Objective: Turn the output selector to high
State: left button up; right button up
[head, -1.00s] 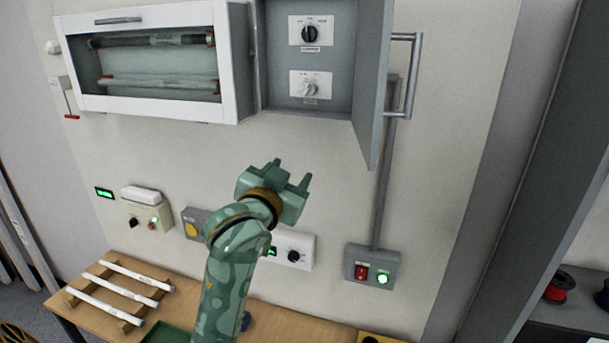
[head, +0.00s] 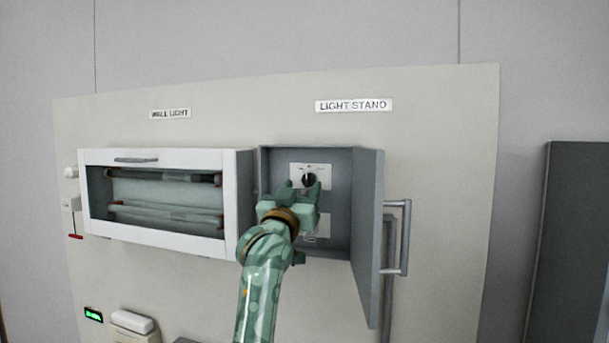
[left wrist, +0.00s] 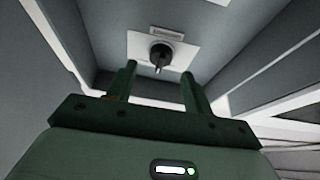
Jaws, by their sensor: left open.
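A black rotary knob (head: 309,179) sits on a white plate in the open grey cabinet under the "LIGHT STAND" sign; I take it as the output selector, though its lettering is too small to read. My left gripper (head: 300,187) is in front of the cabinet opening, its fingers pointing inward just below the knob. In the left wrist view the knob (left wrist: 161,54) lies ahead, between the lines of my two open fingers (left wrist: 159,72), apparently clear of both. Its pointer faces down in that view. My right gripper is not in view.
The cabinet door (head: 368,235) stands open on the right, with a bar handle (head: 405,238). A lower plate (head: 322,226) is partly hidden behind my gripper. A white-framed wall light box (head: 150,242) adjoins the cabinet on the left.

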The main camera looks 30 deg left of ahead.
aim_at(308, 180)
pick_arm(q)
jog(key=shift+p+x, duration=0.3)
jog(key=shift+x, duration=1.1)
jog(key=c, duration=1)
jog(key=shift+o, duration=0.2)
